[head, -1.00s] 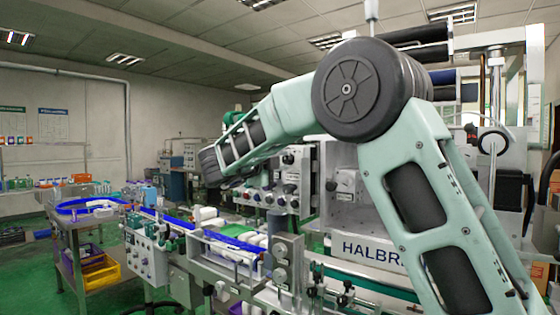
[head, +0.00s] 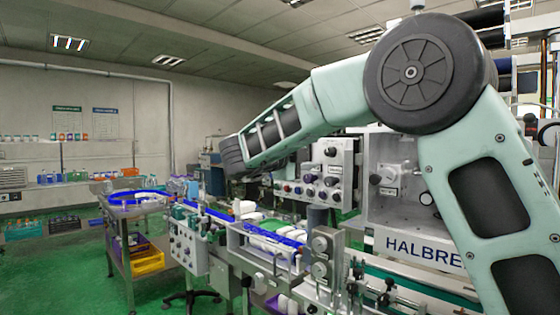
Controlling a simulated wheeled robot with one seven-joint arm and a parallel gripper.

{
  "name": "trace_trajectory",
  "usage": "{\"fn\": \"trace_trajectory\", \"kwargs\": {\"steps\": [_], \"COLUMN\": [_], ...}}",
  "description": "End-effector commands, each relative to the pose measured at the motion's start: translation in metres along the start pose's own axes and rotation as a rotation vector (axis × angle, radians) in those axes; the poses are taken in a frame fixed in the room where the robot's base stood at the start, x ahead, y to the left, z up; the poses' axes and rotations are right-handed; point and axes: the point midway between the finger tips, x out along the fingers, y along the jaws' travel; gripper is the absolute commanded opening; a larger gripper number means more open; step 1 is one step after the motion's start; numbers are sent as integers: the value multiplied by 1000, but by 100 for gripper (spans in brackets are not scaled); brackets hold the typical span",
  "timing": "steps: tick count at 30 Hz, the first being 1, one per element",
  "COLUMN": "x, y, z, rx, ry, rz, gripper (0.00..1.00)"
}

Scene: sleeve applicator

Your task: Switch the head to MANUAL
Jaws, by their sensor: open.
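My arm reaches across the labelling machine from the right and ends on the left at a dark wrist joint; the gripper beyond it is not visible. A control panel (head: 322,170) with several coloured knobs and buttons stands just right of my wrist, partly covered by my forearm. A small plate with a black knob (head: 376,179) sits on the machine's white housing (head: 400,213), above the letters "HALBRE". I cannot read any MANUAL mark or tell which way a selector points.
A conveyor (head: 225,216) with blue rails and white bottles runs in front of the panel. A grey control box (head: 187,248) and a knobbed post (head: 321,255) stand along its near side. A trolley with a yellow crate (head: 148,262) is at left.

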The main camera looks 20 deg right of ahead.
Motion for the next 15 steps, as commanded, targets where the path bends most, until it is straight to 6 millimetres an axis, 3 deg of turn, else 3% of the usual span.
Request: {"fn": "trace_trajectory", "kwargs": {"steps": [9,15], "x": [-76,-107], "y": [3,1], "z": [1,1], "rx": [0,0], "ry": [-5,-2], "rz": [0,0], "gripper": [45,45]}}
